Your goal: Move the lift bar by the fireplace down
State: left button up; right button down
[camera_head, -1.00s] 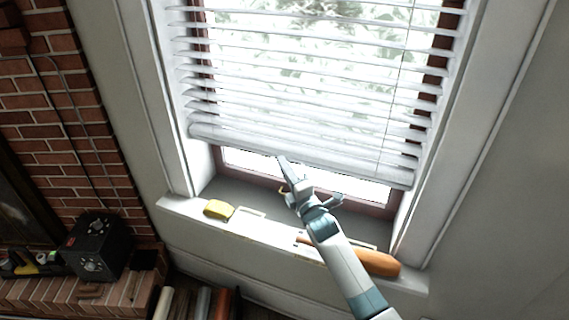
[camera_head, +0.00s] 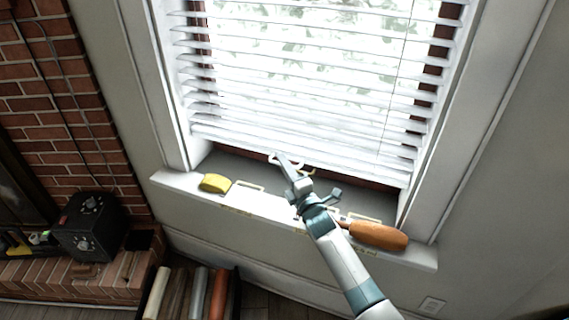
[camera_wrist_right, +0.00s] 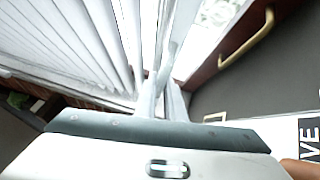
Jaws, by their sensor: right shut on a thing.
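The lift bar (camera_head: 345,175) is the white bottom rail of the window blind. It hangs slightly above the grey inner sill and hides most of the glass. My right gripper (camera_head: 282,160) is at the lower edge of the blind, left of its middle, and is shut on the lift bar. In the right wrist view the fingers (camera_wrist_right: 165,92) reach up among the white slats (camera_wrist_right: 75,40), and the exact grip is hard to make out. My left gripper is not in view.
A yellow object (camera_head: 215,183) and a tool with an orange-brown handle (camera_head: 378,235) lie on the white window ledge (camera_head: 262,205). A brass handle (camera_wrist_right: 248,40) is on the window frame. A black box (camera_head: 90,226) stands on the brick hearth at left.

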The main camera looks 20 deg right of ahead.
jog(key=shift+f, duration=0.15)
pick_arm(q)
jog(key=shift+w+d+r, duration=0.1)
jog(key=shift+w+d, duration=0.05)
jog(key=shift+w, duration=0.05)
pick_arm(e)
jog(key=c, duration=2.1)
grip_release()
jog(key=shift+s, duration=0.1)
